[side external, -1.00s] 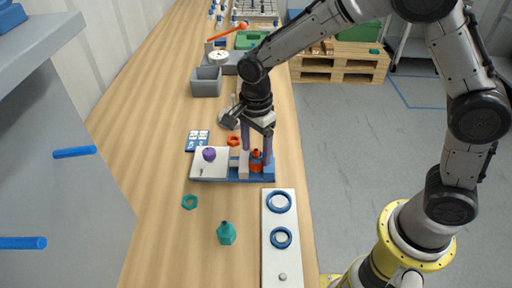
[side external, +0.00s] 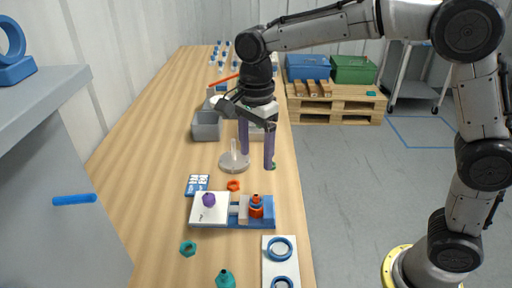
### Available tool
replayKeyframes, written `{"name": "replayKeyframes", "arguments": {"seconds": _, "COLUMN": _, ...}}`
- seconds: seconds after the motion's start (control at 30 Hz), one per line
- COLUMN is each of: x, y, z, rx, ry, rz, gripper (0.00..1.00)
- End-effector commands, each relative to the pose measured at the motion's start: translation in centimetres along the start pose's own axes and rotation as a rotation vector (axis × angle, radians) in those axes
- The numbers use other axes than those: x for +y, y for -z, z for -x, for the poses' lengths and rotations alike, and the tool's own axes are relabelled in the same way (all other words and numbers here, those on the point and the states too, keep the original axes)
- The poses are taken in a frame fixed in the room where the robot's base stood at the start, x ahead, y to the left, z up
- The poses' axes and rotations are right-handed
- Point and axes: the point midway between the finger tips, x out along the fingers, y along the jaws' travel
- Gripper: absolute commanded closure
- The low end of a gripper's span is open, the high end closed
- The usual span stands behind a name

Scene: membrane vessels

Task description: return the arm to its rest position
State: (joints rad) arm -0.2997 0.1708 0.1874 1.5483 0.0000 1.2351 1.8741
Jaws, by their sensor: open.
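My gripper (side external: 257,160) hangs above the far side of the fixture, its two purple fingers apart with nothing between them. Below and nearer the camera, the blue fixture block (side external: 266,221) stands on the wooden bench. An orange vessel (side external: 256,207) stands upright in the fixture, apart from my fingers. On the white plate (side external: 203,217) at the fixture's left stands a purple vessel (side external: 208,200).
A teal nut (side external: 188,248), a teal vessel (side external: 225,279), and a white board (side external: 269,272) with blue rings lie in front. An orange nut (side external: 233,185), a clear stand (side external: 234,162) and a grey bin (side external: 206,126) are behind. The bench's left middle is clear.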

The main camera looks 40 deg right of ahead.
Motion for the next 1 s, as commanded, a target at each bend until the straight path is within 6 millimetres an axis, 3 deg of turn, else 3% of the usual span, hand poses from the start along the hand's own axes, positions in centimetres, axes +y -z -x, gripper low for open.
{"name": "replayKeyframes", "arguments": {"seconds": 0.57, "x": 0.0, "y": 0.1, "z": 0.7, "rx": 0.000, "ry": 0.001, "rz": -0.004, "gripper": 0.26}}
{"name": "replayKeyframes", "arguments": {"seconds": 0.7, "x": 0.2, "y": 1.5, "z": 3.2, "rx": -0.017, "ry": 0.060, "rz": -0.034, "gripper": 0.26}}
{"name": "replayKeyframes", "arguments": {"seconds": 0.87, "x": 4.0, "y": 5.0, "z": 7.2, "rx": -0.039, "ry": 0.156, "rz": -0.078, "gripper": 0.26}}
{"name": "replayKeyframes", "arguments": {"seconds": 1.0, "x": 8.8, "y": 7.9, "z": 9.0, "rx": -0.030, "ry": 0.254, "rz": 0.050, "gripper": 0.26}}
